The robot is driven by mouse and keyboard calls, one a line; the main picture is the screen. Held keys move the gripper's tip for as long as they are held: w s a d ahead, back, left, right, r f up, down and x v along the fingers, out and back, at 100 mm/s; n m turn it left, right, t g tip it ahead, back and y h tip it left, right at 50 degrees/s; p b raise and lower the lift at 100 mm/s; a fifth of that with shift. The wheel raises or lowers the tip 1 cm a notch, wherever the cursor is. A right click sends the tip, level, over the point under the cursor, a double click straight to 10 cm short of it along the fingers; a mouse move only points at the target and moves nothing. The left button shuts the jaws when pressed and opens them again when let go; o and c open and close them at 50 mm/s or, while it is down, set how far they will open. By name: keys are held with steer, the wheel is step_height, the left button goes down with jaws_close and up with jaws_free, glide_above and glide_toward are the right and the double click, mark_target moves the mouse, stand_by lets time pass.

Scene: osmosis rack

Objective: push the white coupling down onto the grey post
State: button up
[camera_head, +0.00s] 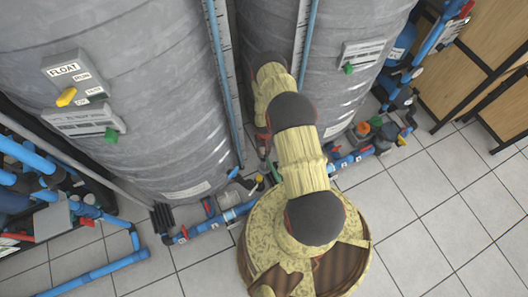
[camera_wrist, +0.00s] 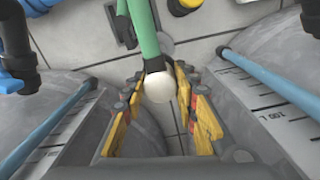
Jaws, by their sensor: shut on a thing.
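In the wrist view, a rounded white piece (camera_wrist: 158,87), which I take for the white coupling, sits between the yellow-padded fingers of my gripper (camera_wrist: 157,82). The fingers are shut on it. It meets a dark collar (camera_wrist: 154,64) at the end of a green pipe (camera_wrist: 143,30) that runs up the picture. I cannot make out the grey post. In the head view my gripper (camera_head: 263,143) is in the gap between two tanks, partly hidden by my arm, and the white piece does not show clearly. A bit of green shows below it.
Large grey tanks (camera_head: 130,80) (camera_head: 335,50) stand close on both sides, with blue level tubes (camera_head: 223,75). Blue pipes and valves (camera_head: 205,228) run along the tank feet. Wooden panels (camera_head: 470,80) stand at the right. The tiled floor (camera_head: 430,210) is clear at lower right.

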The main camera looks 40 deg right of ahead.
steer(key=shift+f, duration=0.15)
steer(key=o, duration=1.1)
steer(key=shift+o, duration=0.2)
step_height(320, 180, up, 12)
stand_by(0.5)
